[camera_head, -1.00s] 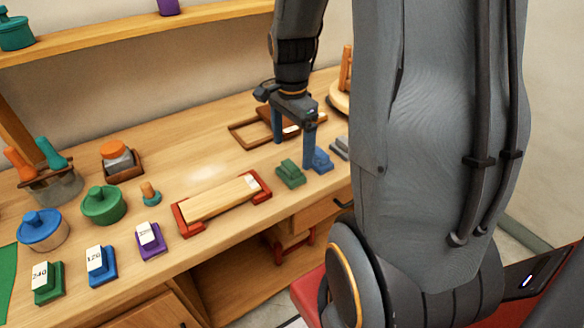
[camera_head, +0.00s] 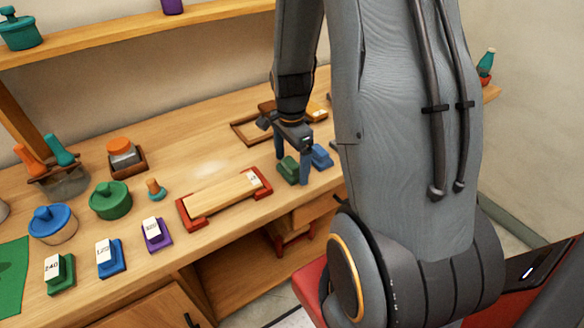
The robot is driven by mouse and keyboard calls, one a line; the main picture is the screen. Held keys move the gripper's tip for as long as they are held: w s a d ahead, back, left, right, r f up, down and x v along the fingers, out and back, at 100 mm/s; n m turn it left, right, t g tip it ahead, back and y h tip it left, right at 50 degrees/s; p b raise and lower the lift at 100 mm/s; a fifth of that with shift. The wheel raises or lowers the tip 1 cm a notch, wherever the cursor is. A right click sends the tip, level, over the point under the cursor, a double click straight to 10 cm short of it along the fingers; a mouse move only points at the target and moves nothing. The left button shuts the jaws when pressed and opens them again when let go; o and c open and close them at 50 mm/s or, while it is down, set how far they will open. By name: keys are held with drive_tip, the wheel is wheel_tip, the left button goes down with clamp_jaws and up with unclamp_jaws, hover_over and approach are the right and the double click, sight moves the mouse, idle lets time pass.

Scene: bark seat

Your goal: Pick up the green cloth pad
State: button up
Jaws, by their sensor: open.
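A small dark green pad (camera_head: 288,170) with a stepped top lies on the workbench, right of the wooden plank in the red holder. My gripper (camera_head: 292,172) points straight down at it. Its two blue fingers are apart, one at the pad's left side and one at its right, with the pad showing between them. I cannot tell whether the fingers touch the pad or the bench. A similar blue pad (camera_head: 321,156) lies close by on the right of the right finger.
The plank holder (camera_head: 187,221) stands left of the gripper, a wooden tray (camera_head: 242,133) behind. Numbered green (camera_head: 67,268), blue (camera_head: 117,258) and purple (camera_head: 162,240) blocks, lidded pots and a green sheet (camera_head: 12,280) fill the left. My arm hides the bench's right end.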

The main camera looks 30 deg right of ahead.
sight(292, 162)
drive_tip(key=c, duration=1.2)
drive_tip(key=shift+r, duration=0.1)
wheel_tip(292, 162, up, 10)
drive_tip(key=shift+f+b, duration=0.1)
drive_tip(key=shift+b, duration=1)
drive_tip(key=o, duration=0.5)
drive_tip(key=c, duration=0.3)
drive_tip(key=shift+c, duration=0.2)
